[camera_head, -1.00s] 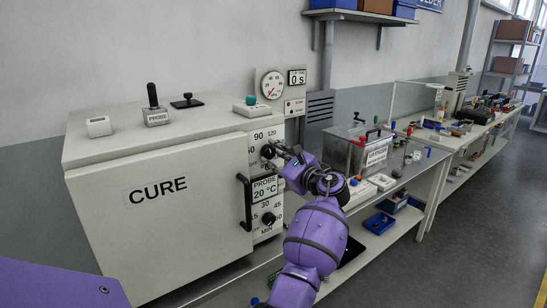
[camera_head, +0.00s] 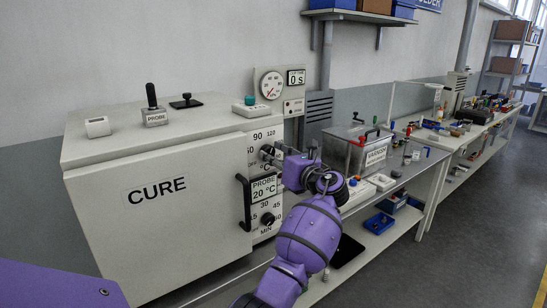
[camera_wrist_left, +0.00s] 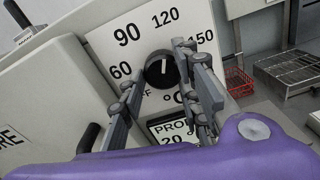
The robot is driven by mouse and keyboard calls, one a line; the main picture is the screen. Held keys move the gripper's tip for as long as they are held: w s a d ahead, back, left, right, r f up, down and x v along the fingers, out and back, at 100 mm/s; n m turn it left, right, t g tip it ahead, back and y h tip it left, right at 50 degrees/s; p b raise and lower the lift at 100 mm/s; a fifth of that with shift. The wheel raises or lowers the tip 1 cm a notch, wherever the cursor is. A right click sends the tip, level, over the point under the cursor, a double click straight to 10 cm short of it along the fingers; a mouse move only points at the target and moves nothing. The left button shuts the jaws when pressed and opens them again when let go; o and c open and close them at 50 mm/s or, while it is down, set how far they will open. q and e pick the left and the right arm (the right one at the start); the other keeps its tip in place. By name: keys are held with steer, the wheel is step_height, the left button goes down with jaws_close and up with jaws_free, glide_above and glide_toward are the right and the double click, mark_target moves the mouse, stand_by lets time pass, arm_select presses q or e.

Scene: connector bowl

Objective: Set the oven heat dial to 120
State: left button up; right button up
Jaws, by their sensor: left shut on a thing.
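The oven (camera_head: 150,195) is a large pale box marked CURE, at the left in the head view. Its heat dial (camera_wrist_left: 160,68) is a round black knob with a white pointer line, on a panel numbered 60, 90, 120 and 150. The pointer stands roughly upward, toward the 120 side. My left gripper (camera_head: 267,151) is at this dial, its fingers on either side and shut on it. In the left wrist view, the gripper (camera_wrist_left: 162,72) partly covers the dial's edges and the lower scale. My right gripper is not in view.
Below the heat dial are a PROBE display (camera_head: 264,188) reading 20 °C and a second black knob (camera_head: 268,219). The black door handle (camera_head: 245,203) stands out just left of the panel. A metal vacuum box (camera_head: 358,150) is on the bench to the right.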

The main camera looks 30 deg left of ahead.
arm_select(q)
steer(key=shift+s+a+f, duration=0.1)
steer(key=shift+f, duration=0.1)
stand_by(0.4)
steer(key=o, duration=0.8)
steer(key=shift+o, duration=1.3)
steer(key=shift+r, duration=0.15)
steer(key=shift+m, duration=0.3)
steer(key=v, duration=1.2)
